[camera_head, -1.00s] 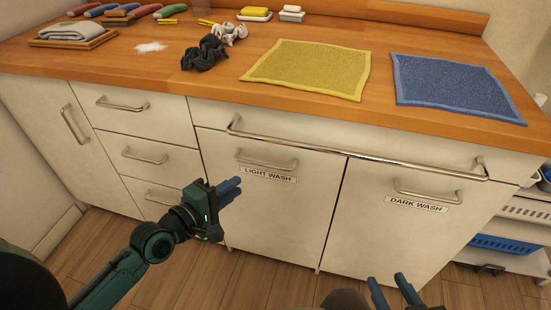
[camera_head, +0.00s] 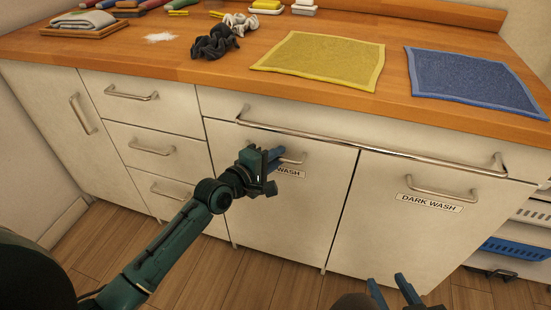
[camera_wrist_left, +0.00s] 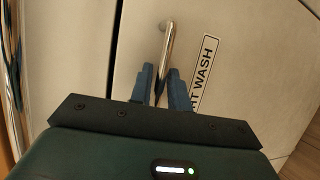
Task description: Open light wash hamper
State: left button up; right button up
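The light wash hamper front (camera_head: 292,215) is a white panel under the wooden counter, flush with its neighbours. Its metal bar handle (camera_head: 298,157) is partly hidden by my left gripper (camera_head: 282,154). The label (camera_head: 290,173) is partly covered; it also shows in the left wrist view (camera_wrist_left: 205,72). In that view the handle (camera_wrist_left: 167,45) runs between the two blue fingers of my left gripper (camera_wrist_left: 162,85). Whether the fingers press on it is unclear. My right gripper (camera_head: 391,291) is open and empty at the bottom edge, apart from the cabinet.
A long metal rail (camera_head: 370,146) runs above both hamper fronts. The dark wash front (camera_head: 420,235) is on the right, with a handle (camera_head: 440,190). Drawers (camera_head: 150,145) lie to the left. Yellow (camera_head: 320,62) and blue (camera_head: 470,85) mats lie on the counter. Floor (camera_head: 195,260) is clear in front.

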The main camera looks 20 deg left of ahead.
pick_arm(q)
jog(key=shift+c, duration=0.5)
grip_shut()
